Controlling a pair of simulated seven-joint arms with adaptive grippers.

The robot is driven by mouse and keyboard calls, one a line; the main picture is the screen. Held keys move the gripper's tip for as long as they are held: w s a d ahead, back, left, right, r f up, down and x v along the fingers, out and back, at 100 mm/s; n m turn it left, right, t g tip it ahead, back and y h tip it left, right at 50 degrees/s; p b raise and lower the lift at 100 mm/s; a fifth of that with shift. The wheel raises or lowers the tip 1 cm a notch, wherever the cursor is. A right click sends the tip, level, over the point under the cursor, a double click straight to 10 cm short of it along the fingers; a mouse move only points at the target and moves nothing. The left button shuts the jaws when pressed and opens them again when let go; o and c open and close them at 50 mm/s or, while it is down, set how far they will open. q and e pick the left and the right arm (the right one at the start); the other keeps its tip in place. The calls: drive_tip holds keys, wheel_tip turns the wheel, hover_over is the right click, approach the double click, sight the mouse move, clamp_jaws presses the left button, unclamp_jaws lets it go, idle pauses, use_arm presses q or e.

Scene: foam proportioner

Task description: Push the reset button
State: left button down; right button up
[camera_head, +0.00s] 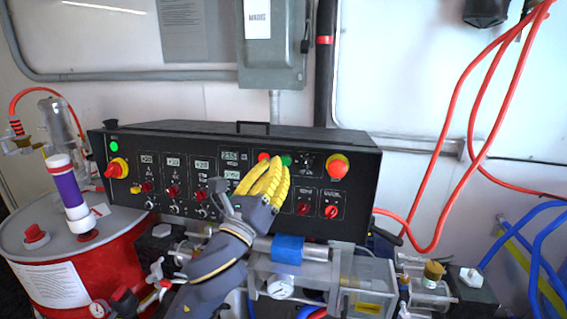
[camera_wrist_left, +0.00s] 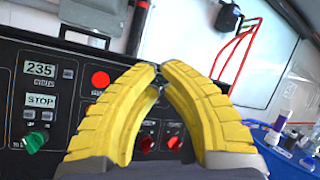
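The black control panel (camera_head: 220,132) spans the middle of the head view and carries several buttons, knobs and small displays. I cannot read a reset label. A round red button (camera_head: 263,157) and a green one (camera_head: 286,160) sit near my left gripper (camera_head: 274,166). Its yellow fingers are in front of the panel; whether they touch it I cannot tell. In the left wrist view the fingertips (camera_wrist_left: 158,76) meet with nothing seen between them. The red button (camera_wrist_left: 100,79) is left of the tips there. The panel behind the fingers is hidden. My right gripper is not in view.
A large red knob on yellow (camera_head: 337,168) is right of the gripper. A red drum (camera_head: 118,268) stands at left, and metal pump parts (camera_head: 350,280) lie below the panel. Red hoses (camera_head: 455,130) hang at right. A grey electrical box (camera_head: 270,62) is above.

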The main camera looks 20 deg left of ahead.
use_arm(q)
drive_tip(key=shift+w, duration=0.1)
drive_tip(key=w+f, duration=0.1)
drive_tip(key=w, duration=0.7)
drive_tip(key=shift+w+a+f, duration=0.25)
drive_tip(key=shift+f, duration=0.05)
drive_tip(key=shift+w+f, duration=0.15)
drive_tip(key=shift+w, duration=0.7)
idle(2.5)
drive_tip(key=shift+s, duration=0.85)
drive_tip(key=shift+s, duration=0.1)
drive_tip(key=shift+s+d+r, duration=0.1)
drive_tip(key=shift+s+r, duration=0.1)
drive_tip(key=shift+s, duration=0.6)
drive_tip(key=shift+s+a+r, duration=0.1)
drive_tip(key=shift+s+r, duration=0.05)
drive_tip(key=shift+s, duration=0.65)
drive_tip(key=shift+s+d+r, duration=0.1)
drive_tip(key=shift+s+r, duration=0.1)
drive_tip(key=shift+s, duration=0.6)
drive_tip(key=shift+f, duration=0.1)
